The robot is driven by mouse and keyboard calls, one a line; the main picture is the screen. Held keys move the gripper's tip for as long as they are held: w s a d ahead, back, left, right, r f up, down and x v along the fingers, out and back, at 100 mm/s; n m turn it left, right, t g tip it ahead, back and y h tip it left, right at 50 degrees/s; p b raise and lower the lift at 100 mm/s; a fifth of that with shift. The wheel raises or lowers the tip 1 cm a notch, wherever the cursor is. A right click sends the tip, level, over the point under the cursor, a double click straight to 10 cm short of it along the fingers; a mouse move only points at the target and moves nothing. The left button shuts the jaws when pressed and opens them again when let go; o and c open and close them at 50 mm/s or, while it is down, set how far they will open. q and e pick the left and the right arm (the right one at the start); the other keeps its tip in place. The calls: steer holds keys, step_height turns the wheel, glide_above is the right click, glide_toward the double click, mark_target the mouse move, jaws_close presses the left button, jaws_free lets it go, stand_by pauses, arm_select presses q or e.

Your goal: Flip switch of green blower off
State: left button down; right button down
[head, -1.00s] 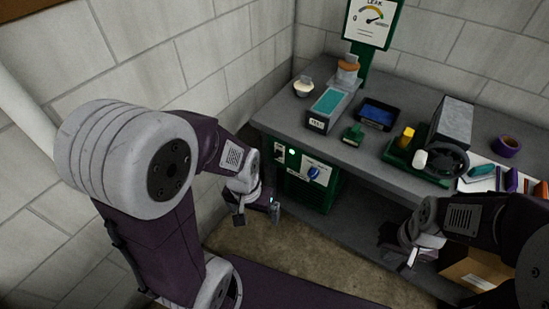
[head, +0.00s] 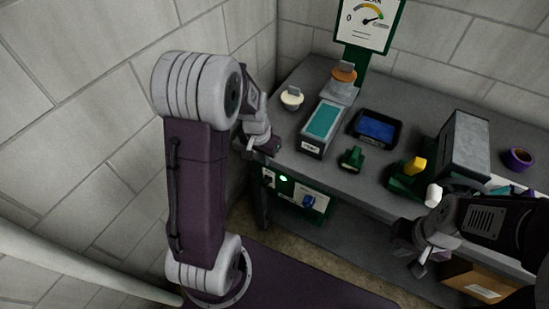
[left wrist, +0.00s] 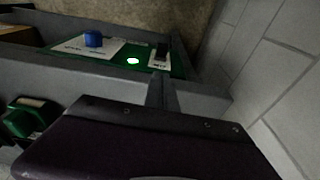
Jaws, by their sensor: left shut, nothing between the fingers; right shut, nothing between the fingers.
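The green blower (head: 291,187) stands under the left end of the bench, its upper front showing. Its face carries a black switch on a white plate (head: 268,178), a lit green lamp (head: 283,178) and a blue knob (head: 308,201). In the left wrist view the switch (left wrist: 162,50), lamp (left wrist: 133,61) and knob (left wrist: 93,38) appear beyond the bench edge; I cannot tell the switch's position. My left gripper (head: 266,149) is shut and empty at the bench's left front corner, above the switch and apart from it. My right gripper (head: 416,264) is shut and empty at the bench front.
The bench top (head: 290,135) holds a teal-topped box (head: 322,121), a blue-filled tray (head: 376,129), a small green block (head: 352,159) and a grey machine (head: 464,147). A block wall (head: 215,40) is close on the left. A cardboard box (head: 480,283) sits below at right.

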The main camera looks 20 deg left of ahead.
mark_target(265, 181)
arm_select(q)
steer(key=f, duration=0.5)
steer(key=f+b, duration=0.1)
steer(key=f, duration=0.4)
steer(key=shift+s+a, duration=0.1)
steer(key=shift+s, duration=0.1)
steer(key=shift+r, duration=0.1)
arm_select(e)
steer(key=shift+s+d+f, duration=0.2)
steer(key=shift+s+f, duration=0.3)
steer(key=shift+s, duration=0.15)
